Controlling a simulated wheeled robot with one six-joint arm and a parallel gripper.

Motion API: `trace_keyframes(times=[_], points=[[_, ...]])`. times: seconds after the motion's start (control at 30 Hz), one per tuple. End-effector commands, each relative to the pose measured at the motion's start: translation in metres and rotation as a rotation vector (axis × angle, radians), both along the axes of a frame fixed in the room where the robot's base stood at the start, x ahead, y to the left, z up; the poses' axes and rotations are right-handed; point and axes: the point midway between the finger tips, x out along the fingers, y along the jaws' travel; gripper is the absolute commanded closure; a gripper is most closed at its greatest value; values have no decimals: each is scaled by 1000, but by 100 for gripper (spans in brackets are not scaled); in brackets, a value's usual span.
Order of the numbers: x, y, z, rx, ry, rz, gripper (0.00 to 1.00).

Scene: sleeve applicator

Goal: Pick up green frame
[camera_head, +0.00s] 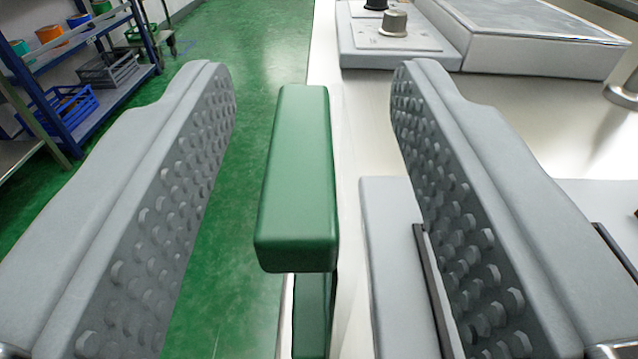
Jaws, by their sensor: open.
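The green frame (297,190) has a thick, rounded bar on top and a narrower green part below it. It stands upright at the left edge of the table, in the middle of the view. My gripper (315,90) is open, with one grey studded finger on each side of the frame. Gaps show between the bar and both fingers, and neither finger touches it. The lower part of the frame runs out of view at the bottom.
A pale table (365,110) lies on the right, with a grey block (390,230) close to the frame. A grey machine with a knob (394,22) stands at the back. A blue shelf rack (145,65) stands at the far left. Green floor (235,40) lies between.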

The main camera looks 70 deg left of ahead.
Motion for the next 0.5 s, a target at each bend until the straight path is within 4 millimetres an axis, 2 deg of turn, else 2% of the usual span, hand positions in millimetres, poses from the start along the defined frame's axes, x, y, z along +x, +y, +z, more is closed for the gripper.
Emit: trace_keyframes(times=[0.1,0.3,0.5], points=[[0,0,0,0,0,0,60],[0,0,0,0,0,0,99],[0,0,0,0,0,0,100]])
